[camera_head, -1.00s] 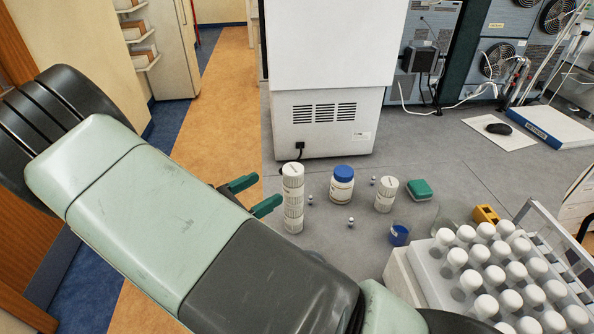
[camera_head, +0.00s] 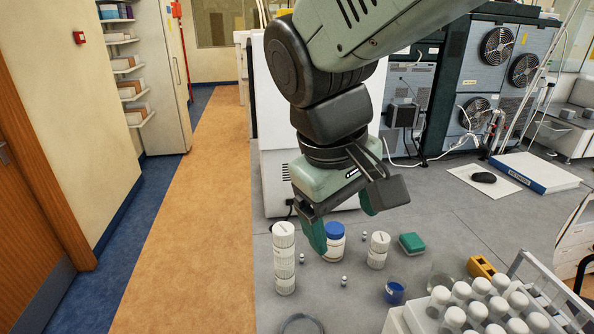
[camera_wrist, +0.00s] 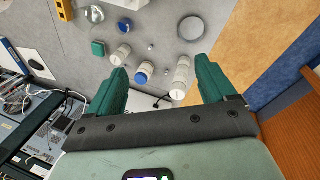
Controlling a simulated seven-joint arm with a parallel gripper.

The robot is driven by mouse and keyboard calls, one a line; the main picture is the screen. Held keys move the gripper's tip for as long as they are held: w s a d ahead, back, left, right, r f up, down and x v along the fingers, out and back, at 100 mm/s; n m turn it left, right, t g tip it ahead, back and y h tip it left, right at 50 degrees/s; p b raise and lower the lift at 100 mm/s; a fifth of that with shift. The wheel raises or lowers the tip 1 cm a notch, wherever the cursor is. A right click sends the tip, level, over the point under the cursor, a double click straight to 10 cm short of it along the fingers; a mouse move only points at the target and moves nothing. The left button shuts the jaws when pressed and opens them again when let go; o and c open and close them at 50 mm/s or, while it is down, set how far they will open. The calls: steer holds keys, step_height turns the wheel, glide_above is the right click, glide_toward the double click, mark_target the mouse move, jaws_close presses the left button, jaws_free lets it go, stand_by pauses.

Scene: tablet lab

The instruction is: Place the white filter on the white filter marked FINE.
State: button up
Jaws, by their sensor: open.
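A tall white ribbed stack (camera_head: 284,258) stands upright on the grey bench near its left edge. A shorter white ribbed cylinder (camera_head: 378,250) stands to its right. Both look like the white filters, but I cannot read the word FINE on either. In the wrist view the tall stack (camera_wrist: 181,77) is near the right finger and the shorter one (camera_wrist: 123,53) is beyond the left finger. My gripper (camera_head: 344,227) is open and empty, pointing down above the bench. Its left finger overlaps a blue-capped white bottle (camera_head: 334,241) in the head view; I cannot tell that they touch.
Small metal balls (camera_head: 344,281) lie around the containers. A green box (camera_head: 411,243), a blue-filled beaker (camera_head: 394,292), a yellow block (camera_head: 481,267) and a rack of white-capped tubes (camera_head: 412,318) stand to the right. A round ring or dish (camera_head: 302,324) lies at the front. A large white machine (camera_head: 275,175) stands behind.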

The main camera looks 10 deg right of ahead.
steer(key=s+r+m+t+y, duration=0.2)
steer(key=s+r+m+t, duration=0.2)
steer(key=s, duration=0.1)
steer(key=shift+s+a+r+y, duration=0.3)
steer(key=shift+s+a+r, duration=0.05)
steer(key=shift+s, duration=0.05)
